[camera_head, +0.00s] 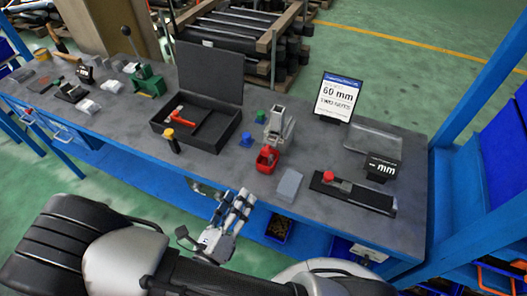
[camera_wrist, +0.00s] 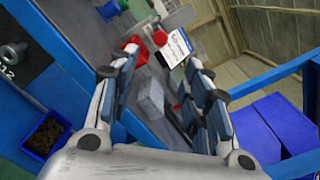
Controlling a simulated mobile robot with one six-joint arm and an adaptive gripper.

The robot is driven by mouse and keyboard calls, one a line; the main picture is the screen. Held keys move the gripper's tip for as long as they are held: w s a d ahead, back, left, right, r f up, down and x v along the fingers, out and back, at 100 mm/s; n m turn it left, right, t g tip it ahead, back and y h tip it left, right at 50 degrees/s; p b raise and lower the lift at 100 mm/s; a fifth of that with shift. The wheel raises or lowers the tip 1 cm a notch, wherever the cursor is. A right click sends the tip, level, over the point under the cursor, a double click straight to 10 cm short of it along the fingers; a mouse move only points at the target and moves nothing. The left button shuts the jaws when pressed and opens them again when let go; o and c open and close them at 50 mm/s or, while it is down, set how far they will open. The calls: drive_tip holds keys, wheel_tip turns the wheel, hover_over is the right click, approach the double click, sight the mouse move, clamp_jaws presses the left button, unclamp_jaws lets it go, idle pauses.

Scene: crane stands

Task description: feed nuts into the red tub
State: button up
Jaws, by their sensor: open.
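A small red tub (camera_head: 267,159) stands on the grey workbench (camera_head: 235,172), in front of a grey device (camera_head: 278,125). In the wrist view the red tub (camera_wrist: 131,44) shows at the upper left, beyond the left finger. My gripper (camera_head: 240,208) is at the bench's front edge, apart from the tub. In the wrist view my gripper (camera_wrist: 160,95) has its fingers spread, with nothing between them. A blue bin (camera_wrist: 44,136) with small brown pieces lies low at the left of the wrist view; I cannot tell whether they are nuts.
A grey block (camera_head: 289,185) and a black rail with a red knob (camera_head: 352,192) are right of the tub. An open black case (camera_head: 203,125) is left. A "60 mm" sign (camera_head: 338,97) stands behind. Blue posts (camera_head: 480,75) rise at the right.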

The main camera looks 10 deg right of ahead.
sight(265, 155)
drive_tip(key=b+x, duration=0.3)
drive_tip(key=x, duration=1.4)
drive_tip(key=shift+d, duration=0.2)
drive_tip(key=shift+c, duration=0.6)
clamp_jaws()
